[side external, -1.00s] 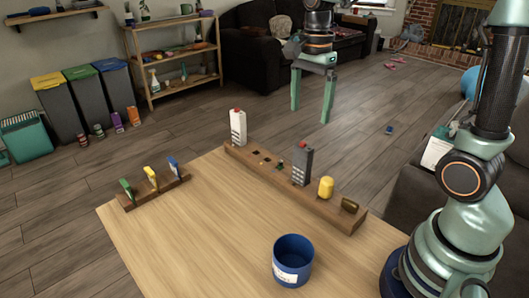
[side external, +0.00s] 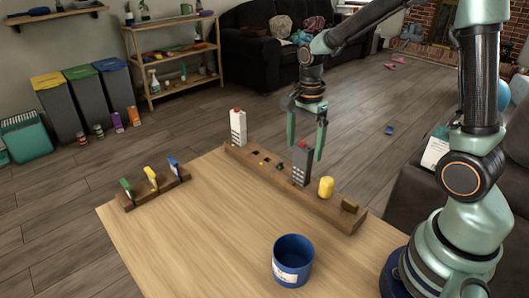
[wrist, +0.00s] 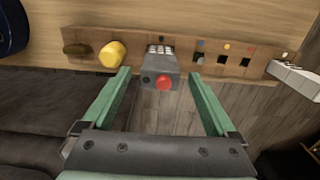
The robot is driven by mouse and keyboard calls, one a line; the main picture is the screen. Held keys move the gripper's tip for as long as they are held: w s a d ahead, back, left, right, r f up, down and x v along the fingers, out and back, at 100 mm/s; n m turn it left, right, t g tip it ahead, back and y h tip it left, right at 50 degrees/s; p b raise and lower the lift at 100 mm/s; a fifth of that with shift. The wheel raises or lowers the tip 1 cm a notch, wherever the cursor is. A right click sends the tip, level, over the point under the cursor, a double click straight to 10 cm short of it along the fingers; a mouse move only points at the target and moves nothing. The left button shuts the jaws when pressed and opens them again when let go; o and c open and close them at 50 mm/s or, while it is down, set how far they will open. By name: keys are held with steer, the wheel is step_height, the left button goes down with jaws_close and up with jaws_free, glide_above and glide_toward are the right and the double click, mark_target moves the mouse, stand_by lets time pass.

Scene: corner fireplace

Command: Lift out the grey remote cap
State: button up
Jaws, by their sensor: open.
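The grey remote cap (side external: 301,168) stands upright in the long wooden rack (side external: 335,214), with a red button on its top end. In the wrist view the grey cap (wrist: 160,64) shows its red top and keypad. My gripper (side external: 306,152) is open above it, fingers pointing down. In the wrist view, my gripper (wrist: 160,75) has its green fingers spread, one to each side of the cap, with gaps left and right. They do not appear to touch it.
A yellow cap (side external: 326,187) and a dark olive piece (side external: 349,205) sit nearer. A blue cup (side external: 293,262) and a small rack (side external: 155,191) stand on the table (side external: 215,225).

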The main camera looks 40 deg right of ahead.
steer(key=c, duration=1.3)
steer(key=shift+r, duration=0.15)
